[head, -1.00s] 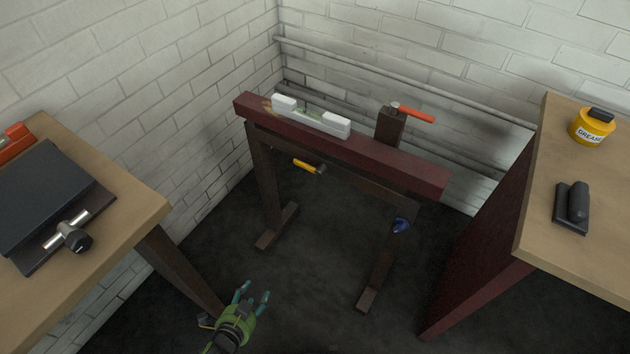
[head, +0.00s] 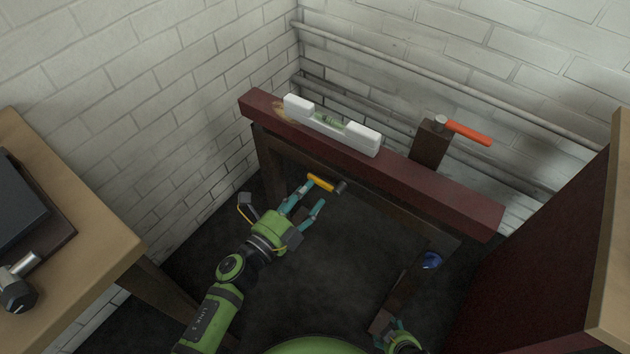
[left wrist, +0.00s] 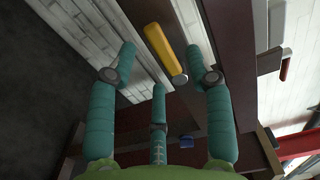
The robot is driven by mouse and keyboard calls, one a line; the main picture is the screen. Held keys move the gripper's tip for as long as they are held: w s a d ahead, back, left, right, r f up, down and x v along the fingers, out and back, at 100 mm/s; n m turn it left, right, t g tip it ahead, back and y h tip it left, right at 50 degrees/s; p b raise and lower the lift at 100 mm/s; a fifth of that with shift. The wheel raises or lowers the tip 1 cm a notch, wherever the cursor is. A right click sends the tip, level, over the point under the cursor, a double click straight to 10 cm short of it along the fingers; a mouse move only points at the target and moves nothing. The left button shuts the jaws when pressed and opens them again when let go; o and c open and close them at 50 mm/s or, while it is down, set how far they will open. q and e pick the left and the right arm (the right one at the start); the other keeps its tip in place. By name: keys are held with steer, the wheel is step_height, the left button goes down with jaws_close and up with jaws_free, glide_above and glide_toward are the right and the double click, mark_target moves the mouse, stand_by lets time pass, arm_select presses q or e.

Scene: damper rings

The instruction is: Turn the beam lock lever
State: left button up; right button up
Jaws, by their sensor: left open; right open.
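A white spirit level (head: 330,124) lies on the beam. A blue part (head: 431,260) is on the right leg. A wooden table (head: 80,240) stands left, a dark red cabinet (head: 540,260) right. Pipes run along the wall.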

mark_target(317, 184)
arm_select(q)
steer(key=x, duration=0.3)
steer(key=shift+w+d, duration=0.15)
steer(key=shift+w, duration=0.2)
arm_select(e)
steer(key=shift+w, duration=0.25)
arm_select(q)
jaws_close()
